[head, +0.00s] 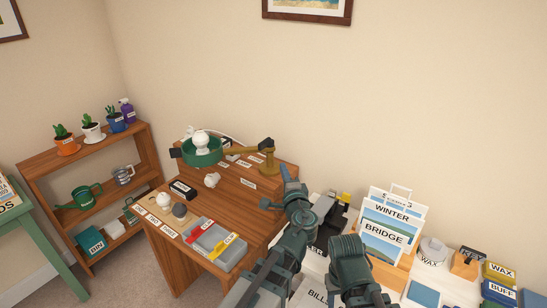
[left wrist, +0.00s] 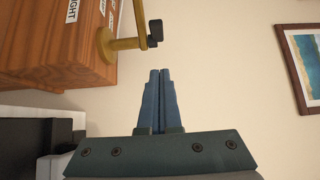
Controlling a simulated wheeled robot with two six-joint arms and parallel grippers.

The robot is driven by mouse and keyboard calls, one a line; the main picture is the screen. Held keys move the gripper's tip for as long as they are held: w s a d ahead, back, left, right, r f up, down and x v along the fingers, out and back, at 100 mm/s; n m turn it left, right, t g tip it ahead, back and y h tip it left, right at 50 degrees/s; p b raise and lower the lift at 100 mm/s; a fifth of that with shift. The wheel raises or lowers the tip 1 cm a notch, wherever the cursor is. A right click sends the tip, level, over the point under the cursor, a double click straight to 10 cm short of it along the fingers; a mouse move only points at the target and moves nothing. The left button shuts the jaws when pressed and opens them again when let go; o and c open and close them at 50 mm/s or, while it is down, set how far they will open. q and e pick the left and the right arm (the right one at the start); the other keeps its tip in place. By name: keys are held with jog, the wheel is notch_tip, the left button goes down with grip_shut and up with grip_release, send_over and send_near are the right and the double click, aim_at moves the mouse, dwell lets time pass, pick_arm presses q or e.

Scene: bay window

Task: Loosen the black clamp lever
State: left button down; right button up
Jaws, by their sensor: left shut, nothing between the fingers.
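The black clamp lever (head: 267,142) sits at the top of a brass lamp post (head: 270,163) on the raised back of the wooden desk. In the left wrist view the lever (left wrist: 156,32) is a dark block beside the brass arm, above and slightly left of my fingertips. My left gripper (head: 284,168) is to the right of the post and apart from the lever. Its blue fingers (left wrist: 160,72) are closed together with nothing between them. A brass arm leads left to a green lamp head (head: 202,155) with a white bulb. My right gripper is not seen.
The desk (head: 265,203) carries a grey tray (head: 215,245) with red and yellow labels. A card rack marked WINTER and BRIDGE (head: 385,235) stands to the right. A shelf with potted plants (head: 90,148) is at left. Bare wall is behind the lamp.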

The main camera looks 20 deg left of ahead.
pick_arm(q)
send_near(266, 144)
jog(key=w+d, duration=0.1)
jog(key=w, duration=0.3)
jog(key=shift+w+a+r, duration=0.1)
jog(key=shift+w+a, duration=0.15)
jog(key=shift+a, duration=0.65)
jog(key=shift+w+a+r, duration=0.1)
jog(key=shift+w+a, duration=0.2)
jog(key=shift+a, duration=0.55)
jog(key=shift+s, duration=0.1)
